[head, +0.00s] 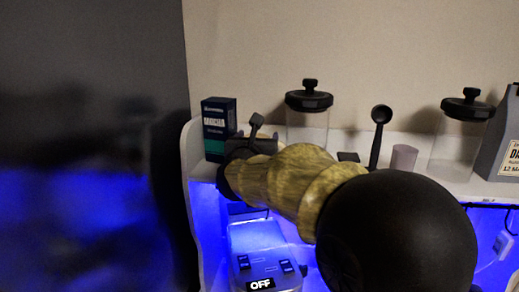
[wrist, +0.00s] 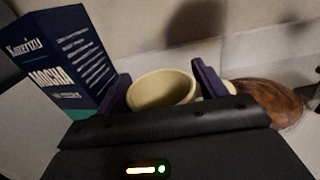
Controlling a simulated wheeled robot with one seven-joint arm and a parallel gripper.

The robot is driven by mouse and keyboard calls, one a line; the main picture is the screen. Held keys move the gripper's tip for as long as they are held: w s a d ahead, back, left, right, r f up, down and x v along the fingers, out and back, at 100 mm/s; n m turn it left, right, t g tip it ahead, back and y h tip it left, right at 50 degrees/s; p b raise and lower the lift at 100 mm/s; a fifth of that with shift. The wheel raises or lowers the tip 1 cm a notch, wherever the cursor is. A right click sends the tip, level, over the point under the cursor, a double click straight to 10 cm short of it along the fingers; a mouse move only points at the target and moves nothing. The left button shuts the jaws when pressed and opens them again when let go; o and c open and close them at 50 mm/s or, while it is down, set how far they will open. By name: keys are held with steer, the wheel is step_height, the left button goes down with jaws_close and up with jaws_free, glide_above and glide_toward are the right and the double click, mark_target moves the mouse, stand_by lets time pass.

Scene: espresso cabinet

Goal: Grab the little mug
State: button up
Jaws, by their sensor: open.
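The little mug (wrist: 165,92) is cream-coloured and stands upright with its open rim showing in the wrist view. My gripper (wrist: 160,75) is open, with one dark finger on each side of the mug. The left finger looks very close to the mug, and I cannot tell whether it touches. The mug's lower part is hidden behind the gripper body. In the head view my gripper (head: 250,140) is over the shelf beside the dark box, and I cannot make out the mug there.
A dark blue and green box (head: 219,129) stands close left of the gripper; it also shows in the wrist view (wrist: 62,62). A brown rounded object (wrist: 272,100) lies to the right. Lidded jars (head: 308,118) and a black scoop (head: 379,135) stand along the shelf.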

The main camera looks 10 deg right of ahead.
steer(key=shift+w+d, duration=0.15)
steer(key=shift+w, duration=0.25)
steer(key=shift+s, duration=0.1)
steer(key=c, duration=0.9)
steer(key=shift+r, duration=0.1)
steer(key=shift+s+r+b, duration=0.1)
steer(key=shift+r+b, duration=0.05)
steer(key=shift+b, duration=0.35)
step_height(320, 180, up, 7)
steer(key=b+v, duration=0.3)
steer(key=v, duration=0.7)
steer(key=b+v, duration=0.3)
steer(key=v, duration=0.7)
steer(key=shift+f, duration=0.25)
